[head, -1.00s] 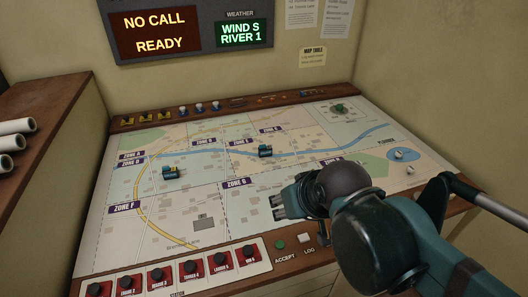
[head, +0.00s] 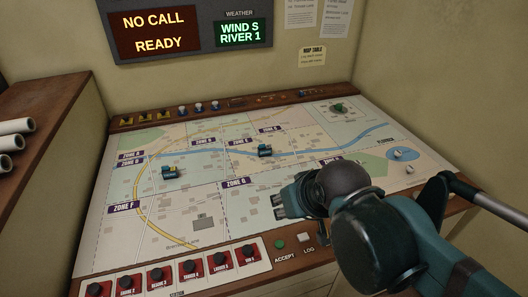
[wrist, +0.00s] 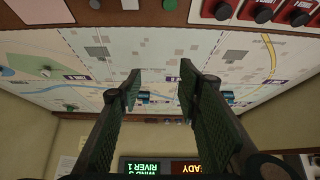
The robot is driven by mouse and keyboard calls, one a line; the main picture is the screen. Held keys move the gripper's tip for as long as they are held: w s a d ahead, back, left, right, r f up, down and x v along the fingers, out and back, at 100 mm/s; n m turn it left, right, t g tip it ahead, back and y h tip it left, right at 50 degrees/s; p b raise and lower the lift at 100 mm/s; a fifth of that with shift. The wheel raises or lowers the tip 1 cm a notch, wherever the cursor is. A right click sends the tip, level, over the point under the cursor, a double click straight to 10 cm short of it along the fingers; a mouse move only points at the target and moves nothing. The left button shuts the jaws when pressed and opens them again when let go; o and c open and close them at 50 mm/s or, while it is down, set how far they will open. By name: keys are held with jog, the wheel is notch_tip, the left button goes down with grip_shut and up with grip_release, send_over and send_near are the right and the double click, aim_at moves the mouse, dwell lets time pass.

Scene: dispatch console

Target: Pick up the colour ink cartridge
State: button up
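I cannot make out a colour ink cartridge in either view. Two small dark blue pieces sit on the map table: one at the left with a yellow patch (head: 172,172), one near the middle (head: 265,151). They also show small in the wrist view, one between the fingers (wrist: 143,98) and one right of them (wrist: 228,96). My gripper (head: 279,205) is above the right front part of the map, apart from both pieces. In the wrist view its fingers (wrist: 160,88) are spread, with nothing between them at close range.
The map table (head: 120,240) has red buttons (head: 190,267) along its front edge and small switches along its back edge. White rolls (head: 15,142) lie on the left cabinet. A dark green piece (head: 339,107) and white pieces (head: 399,154) stand at the map's right.

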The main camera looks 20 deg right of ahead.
jog(key=shift+w+r, duration=0.1)
jog(key=w+d+r+n+g+h+p, duration=0.1)
jog(key=w+r+n+p, duration=0.15)
jog(key=w, duration=0.35)
jog(key=w+d+r+n+g+p, duration=0.1)
jog(key=w+r+n, duration=0.15)
jog(key=w, duration=0.25)
jog(key=n+g+h+p, duration=0.3)
jog(key=n+g+p, duration=0.2)
jog(key=n+p, duration=0.55)
send_over(260, 145)
jog(key=a+b, duration=0.1)
jog(key=b, duration=0.1)
notch_tip(260, 145, down, 13)
jog(key=n, duration=0.2)
jog(key=shift+w+f+h, duration=0.1)
jog(key=shift+f+h, duration=0.2)
jog(key=shift+f, duration=0.1)
jog(key=shift+x, duration=1.25)
